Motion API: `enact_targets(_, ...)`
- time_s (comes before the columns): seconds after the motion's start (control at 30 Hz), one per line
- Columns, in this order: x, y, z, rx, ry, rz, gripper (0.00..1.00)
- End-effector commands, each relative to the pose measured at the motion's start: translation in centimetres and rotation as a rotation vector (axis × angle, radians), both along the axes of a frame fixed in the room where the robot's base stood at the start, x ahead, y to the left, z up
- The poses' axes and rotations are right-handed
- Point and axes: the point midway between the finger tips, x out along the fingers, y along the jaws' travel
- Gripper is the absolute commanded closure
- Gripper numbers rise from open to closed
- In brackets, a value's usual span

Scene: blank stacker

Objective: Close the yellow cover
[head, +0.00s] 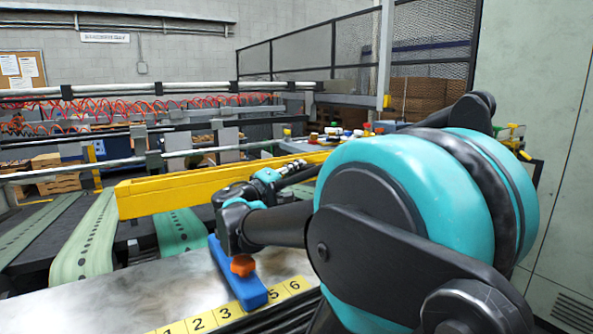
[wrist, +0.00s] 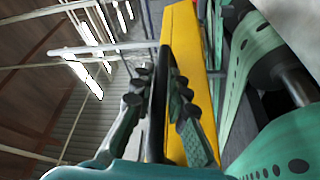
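The yellow cover (head: 205,186) is a long bar running across the machine in the head view, just above the green belts. In the wrist view the yellow cover (wrist: 180,55) runs upright behind my gripper, with a dark bar (wrist: 157,110) along its left side. My gripper (wrist: 160,75) has one finger on each side of this dark bar, with the tips close to it. I cannot tell whether the fingers press on it. In the head view my gripper (head: 295,168) is by the cover's right part, and my arm hides the cover's right end.
A blue block with an orange knob (head: 243,266) sits on the metal plate in front, beside a yellow number scale (head: 215,317). Green belts (head: 85,240) lie under the cover. Rails with red hoses (head: 150,105) stand behind. A grey cabinet (head: 560,200) is at right.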

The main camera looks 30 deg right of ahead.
Motion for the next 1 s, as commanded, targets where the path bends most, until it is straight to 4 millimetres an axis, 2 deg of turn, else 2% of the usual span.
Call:
enact_targets(0.03, 0.0, 0.0, 0.0, 0.000, 0.000, 0.000, 0.77)
enact_targets(0.13, 0.0, 0.0, 0.0, 0.000, 0.000, 0.000, 0.67)
enact_targets(0.53, -0.1, 0.4, 0.0, -0.001, 0.000, 0.002, 0.67)
enact_targets(1.0, -2.4, 5.9, -0.8, -0.001, 0.000, 0.005, 0.67)
